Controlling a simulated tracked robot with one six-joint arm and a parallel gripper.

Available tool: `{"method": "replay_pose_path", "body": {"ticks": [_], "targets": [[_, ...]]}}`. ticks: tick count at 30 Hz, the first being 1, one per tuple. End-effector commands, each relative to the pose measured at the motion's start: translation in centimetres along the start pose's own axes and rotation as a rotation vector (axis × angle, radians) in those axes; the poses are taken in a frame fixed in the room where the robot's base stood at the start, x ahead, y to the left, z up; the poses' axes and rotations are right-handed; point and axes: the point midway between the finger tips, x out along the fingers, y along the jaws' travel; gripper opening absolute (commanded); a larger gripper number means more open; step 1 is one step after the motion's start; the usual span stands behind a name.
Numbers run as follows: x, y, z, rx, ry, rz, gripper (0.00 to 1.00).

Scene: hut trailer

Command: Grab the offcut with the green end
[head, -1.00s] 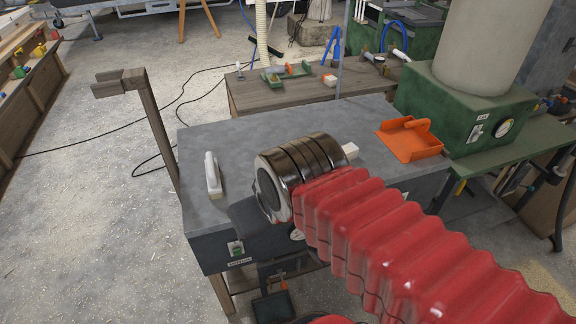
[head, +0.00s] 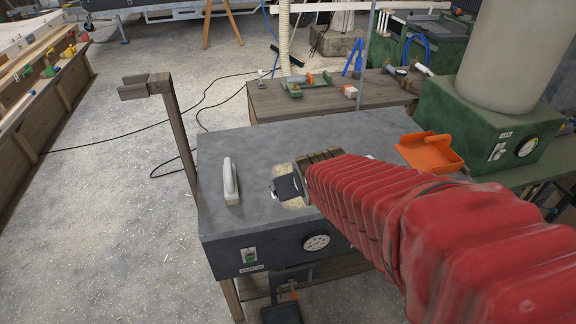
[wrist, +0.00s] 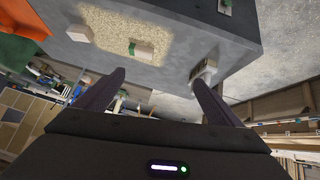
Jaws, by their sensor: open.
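The offcut with the green end (wrist: 145,51) is a small pale block lying on sawdust on the grey tabletop. It shows in the wrist view, above the gap between my fingers, its green end to the left. In the head view I cannot make it out; my arm and gripper cover part of the sawdust. My gripper (wrist: 158,77) is open and empty, its two dark fingers apart and not touching the offcut. In the head view my gripper (head: 287,188) is over the sawdust. Another pale block (wrist: 80,33) lies left of the offcut in the wrist view.
A pale-handled brush (head: 231,182) lies on the grey table (head: 250,145), left of my gripper; in the wrist view it appears near the right finger. An orange dustpan (head: 430,153) is at the table's right. The table's back left is clear.

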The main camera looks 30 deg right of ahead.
Motion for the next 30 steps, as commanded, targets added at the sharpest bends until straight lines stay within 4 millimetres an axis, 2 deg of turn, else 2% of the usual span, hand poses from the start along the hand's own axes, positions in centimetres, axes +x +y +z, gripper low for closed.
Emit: {"method": "replay_pose_path", "body": {"ticks": [1,6,15,24,30], "targets": [[1.4,0.8,0.0,0.003,0.010,0.010,0.92],[5.2,3.3,-0.4,0.005,0.073,0.042,0.92],[11.0,6.0,0.2,0.004,0.192,0.020,0.92],[15.4,7.8,2.4,0.040,0.316,-0.034,0.92],[17.0,8.4,4.1,0.085,0.399,-0.081,0.92]]}}
